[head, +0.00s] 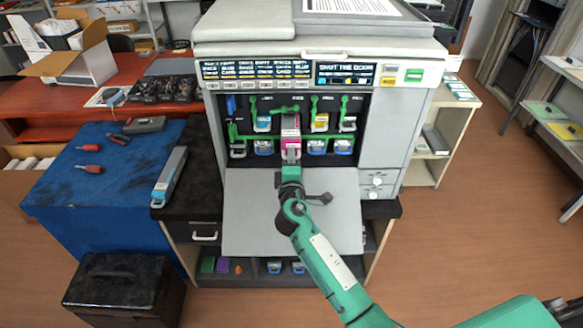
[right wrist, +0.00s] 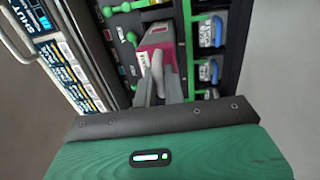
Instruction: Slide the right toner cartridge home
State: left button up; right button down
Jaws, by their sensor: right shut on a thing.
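A magenta and grey toner cartridge (head: 290,125) sticks out of a middle slot in the open printer (head: 225,45); how deep it sits is hard to tell. My right gripper (head: 291,155) is shut on its grey near end, in line with the slot. In the right wrist view the fingers (right wrist: 160,88) close on the grey handle of the cartridge (right wrist: 158,38), whose far part is hidden inside the bay. My left gripper is not in view.
Other slots hold cartridges with blue handles (head: 264,147), beside green levers (head: 314,106). The lowered printer door (head: 245,205) lies under my right arm. A grey cartridge with a cyan label (head: 171,175) lies on the black cabinet top, left of the door.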

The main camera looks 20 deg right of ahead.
aim_at(291, 145)
jog(key=b+x, duration=0.2)
jog(key=x, duration=0.4)
jog(key=shift+f, duration=0.25)
jog(key=shift+b+x, duration=1.1)
jog(key=shift+x, duration=1.25)
jog(key=shift+w+d+f, duration=0.1)
jog(key=shift+w+d, duration=0.05)
jog(key=shift+w, duration=0.25)
jog(key=c, duration=1)
grip_release()
jog(key=shift+f, duration=0.1)
jog(key=shift+s, duration=0.1)
